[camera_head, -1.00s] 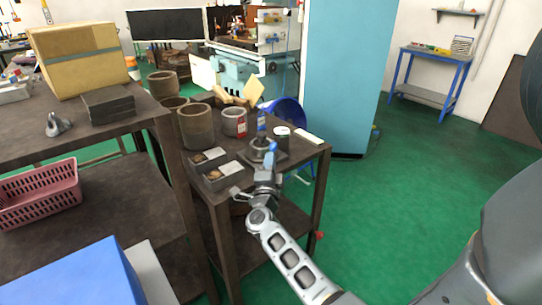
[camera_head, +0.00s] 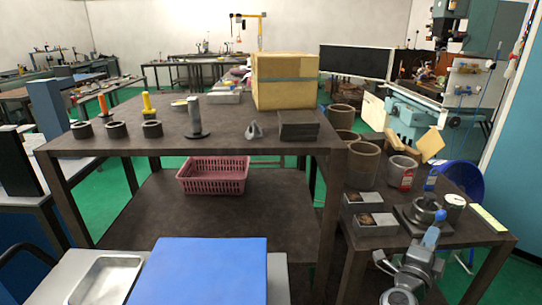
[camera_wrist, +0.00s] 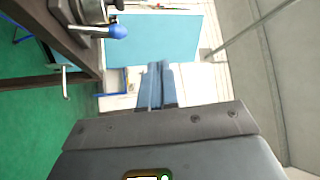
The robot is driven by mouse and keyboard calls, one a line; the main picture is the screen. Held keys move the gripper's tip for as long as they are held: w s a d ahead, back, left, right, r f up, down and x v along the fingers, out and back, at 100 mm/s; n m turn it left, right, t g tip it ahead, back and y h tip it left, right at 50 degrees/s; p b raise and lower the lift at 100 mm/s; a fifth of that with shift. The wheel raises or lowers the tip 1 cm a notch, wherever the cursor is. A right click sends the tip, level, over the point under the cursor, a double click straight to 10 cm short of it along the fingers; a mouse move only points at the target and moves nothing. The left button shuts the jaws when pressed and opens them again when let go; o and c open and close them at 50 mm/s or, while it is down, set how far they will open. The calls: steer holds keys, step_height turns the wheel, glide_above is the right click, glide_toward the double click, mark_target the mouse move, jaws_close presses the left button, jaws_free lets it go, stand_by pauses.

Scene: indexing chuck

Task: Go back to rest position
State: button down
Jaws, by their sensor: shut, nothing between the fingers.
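My gripper (camera_head: 433,236) is at the lower right in the head view, at the near side of the small dark table. Its narrow blue-grey fingers (camera_wrist: 160,85) are together in the wrist view, with nothing between them. The indexing chuck (camera_head: 425,208) stands on its base plate on that table, just behind my gripper in the head view. The chuck also shows at the upper left in the wrist view (camera_wrist: 92,10), with a blue knob (camera_wrist: 117,31) beside it. A visible gap separates the knob from my fingers there.
The small table also bears open grey boxes (camera_head: 372,222), a large brown cylinder (camera_head: 361,165) and a red-labelled can (camera_head: 402,172). A larger workbench (camera_head: 225,137) with rings, posts and a cardboard box (camera_head: 285,80) stands to the left. A blue panel (camera_head: 200,270) is in front.

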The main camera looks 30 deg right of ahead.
steer(key=shift+a, duration=0.1)
steer(key=s+a+n+t+y, duration=0.3)
steer(key=a+n+t+y, duration=0.1)
steer(key=a+n, duration=0.4)
steer(key=s+a+r+n+t+y, duration=0.1)
steer(key=s+a+n+t+y, duration=0.4)
steer(key=a, duration=0.4)
steer(key=s+a+n+t+y, duration=0.2)
steer(key=a+n+t+y, duration=0.15)
steer(key=a+n, duration=0.5)
steer(key=s+a+r+n+g+y, duration=0.1)
steer(key=s+a+r+n+y, duration=0.1)
steer(key=s+a, duration=0.4)
steer(key=s+a+r+n+g+y, duration=0.2)
steer(key=s+a+r+n+y, duration=0.1)
steer(key=s+a+n+y, duration=0.2)
steer(key=shift+s+a+n, duration=0.6)
steer(key=shift+a+n, duration=0.25)
steer(key=shift+a, duration=0.4)
